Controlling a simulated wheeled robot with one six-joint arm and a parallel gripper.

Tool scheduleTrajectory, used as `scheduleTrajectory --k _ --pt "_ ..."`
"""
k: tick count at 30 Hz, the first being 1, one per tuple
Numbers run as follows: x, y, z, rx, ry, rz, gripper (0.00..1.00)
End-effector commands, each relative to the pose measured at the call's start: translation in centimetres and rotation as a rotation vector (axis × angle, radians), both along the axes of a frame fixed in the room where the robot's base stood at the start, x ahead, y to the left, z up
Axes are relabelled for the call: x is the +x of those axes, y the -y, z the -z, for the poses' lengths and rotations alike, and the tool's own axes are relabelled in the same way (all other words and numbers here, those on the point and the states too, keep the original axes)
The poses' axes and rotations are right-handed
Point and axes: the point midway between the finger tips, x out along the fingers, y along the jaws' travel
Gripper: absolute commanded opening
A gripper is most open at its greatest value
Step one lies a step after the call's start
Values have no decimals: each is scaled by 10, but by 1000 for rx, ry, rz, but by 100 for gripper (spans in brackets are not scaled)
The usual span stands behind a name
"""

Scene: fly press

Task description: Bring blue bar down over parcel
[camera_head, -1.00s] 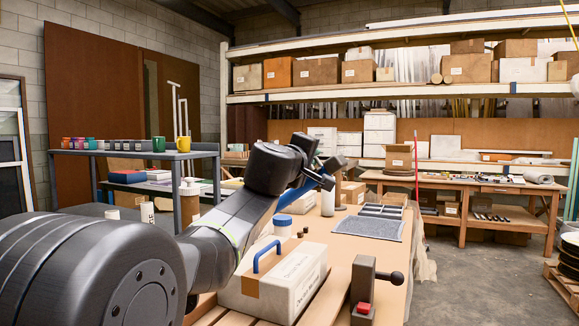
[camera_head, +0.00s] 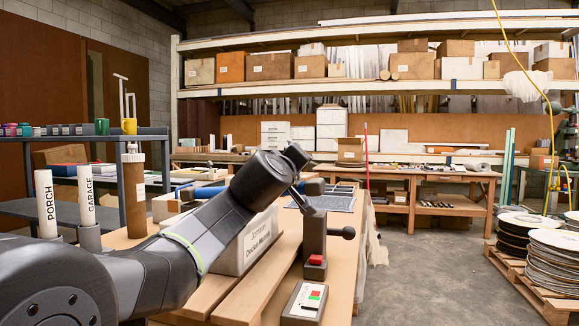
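The parcel (camera_head: 258,243), a pale box with black lettering, lies on the wooden bench, partly hidden by my arm. My gripper (camera_head: 301,199) is small and dark, above and beyond the parcel's right end, near the dark post (camera_head: 314,235) with a ball-ended lever. Its fingers are too unclear to judge, and contact is not visible.
Cable reels (camera_head: 559,262) lie on a pallet at right. The floor between is clear.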

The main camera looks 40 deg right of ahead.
Motion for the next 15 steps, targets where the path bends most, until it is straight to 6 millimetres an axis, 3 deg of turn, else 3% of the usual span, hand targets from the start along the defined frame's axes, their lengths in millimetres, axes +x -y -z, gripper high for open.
scheduleTrajectory --k 11,12,13,15 --pt "-5 2 -1 -1 -3 11 0" --pt "-5 2 -1 -1 -3 10 24" --pt "-5 2 -1 -1 -3 10 30" --pt "-4 2 0 -1 -3 9 31"
